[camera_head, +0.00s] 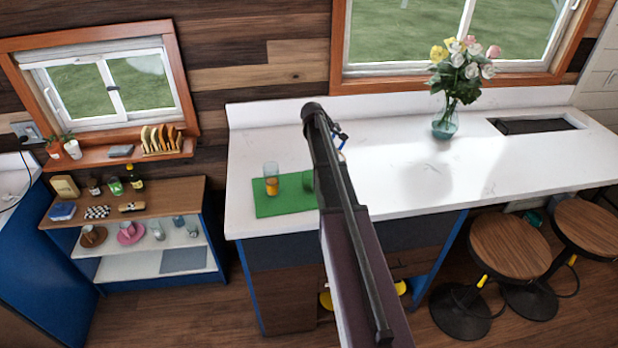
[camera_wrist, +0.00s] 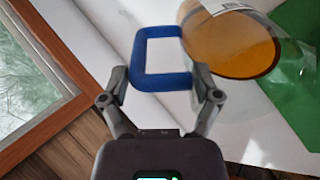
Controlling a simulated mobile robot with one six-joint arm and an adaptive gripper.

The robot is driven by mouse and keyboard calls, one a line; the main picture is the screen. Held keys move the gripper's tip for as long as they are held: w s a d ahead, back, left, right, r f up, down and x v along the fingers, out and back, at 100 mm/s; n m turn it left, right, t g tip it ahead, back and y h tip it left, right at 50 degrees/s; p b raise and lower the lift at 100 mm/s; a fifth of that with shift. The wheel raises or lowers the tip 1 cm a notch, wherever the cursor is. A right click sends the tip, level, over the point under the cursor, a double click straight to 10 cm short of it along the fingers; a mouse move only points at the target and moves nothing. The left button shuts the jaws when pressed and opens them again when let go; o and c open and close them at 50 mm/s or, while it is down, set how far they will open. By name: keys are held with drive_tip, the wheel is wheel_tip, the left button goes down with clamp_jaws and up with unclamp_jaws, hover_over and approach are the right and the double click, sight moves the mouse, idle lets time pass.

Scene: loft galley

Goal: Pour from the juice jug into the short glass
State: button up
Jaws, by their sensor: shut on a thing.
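My gripper (camera_wrist: 160,78) is shut on the blue handle (camera_wrist: 147,58) of the juice jug, one finger at each side of it. The clear jug (camera_wrist: 235,43) holds orange juice, at the upper right of the wrist view. In the head view my arm hides most of the jug; a bit of blue handle (camera_head: 341,136) shows beside the arm. A clear glass (camera_head: 271,171) with orange at its base stands on the green mat; I cannot tell if it is one glass or two. A greenish glass (camera_head: 308,181) beside my arm is partly hidden. I cannot tell which is the short glass.
The green mat (camera_head: 266,208) lies on the white counter (camera_head: 400,185). A vase of flowers (camera_head: 444,122) stands farther right, before a sunken sink (camera_head: 535,126). The counter between arm and vase is clear. Stools (camera_head: 510,246) stand in front at right.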

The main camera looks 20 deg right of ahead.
drive_tip(key=shift+s+a+r+t+h+b, duration=0.15)
drive_tip(key=shift+a+t+h+b, duration=0.2)
drive_tip(key=shift+h+b, duration=0.3)
drive_tip(key=shift+s+a+t+h+b, duration=0.15)
drive_tip(key=shift+a+h+b, duration=0.3)
drive_tip(key=shift+h+b, duration=0.15)
idle(1.3)
drive_tip(key=shift+s+a+r+t+h+b, duration=0.35)
drive_tip(key=shift+a+r+h+b, duration=0.25)
drive_tip(key=shift+a+r+h, duration=0.2)
idle(2.3)
drive_tip(key=shift+w+d+f, duration=0.1)
drive_tip(key=shift+d, duration=0.05)
drive_tip(key=shift+d+y+p, duration=0.2)
drive_tip(key=shift+y+p, duration=0.05)
drive_tip(key=shift+p, duration=0.05)
drive_tip(key=shift+w+d+f+y+p, duration=0.3)
drive_tip(key=shift+d+f+y+p, duration=0.1)
drive_tip(key=shift+d+f+y, duration=0.1)
drive_tip(key=shift+w+d+f+g+y+p, duration=0.15)
drive_tip(key=shift+d+g+y+p, duration=0.3)
drive_tip(key=shift+g+y+p, duration=0.3)
drive_tip(key=shift+f, duration=0.15)
drive_tip(key=shift+d+y, duration=0.1)
drive_tip(key=shift+y, duration=0.15)
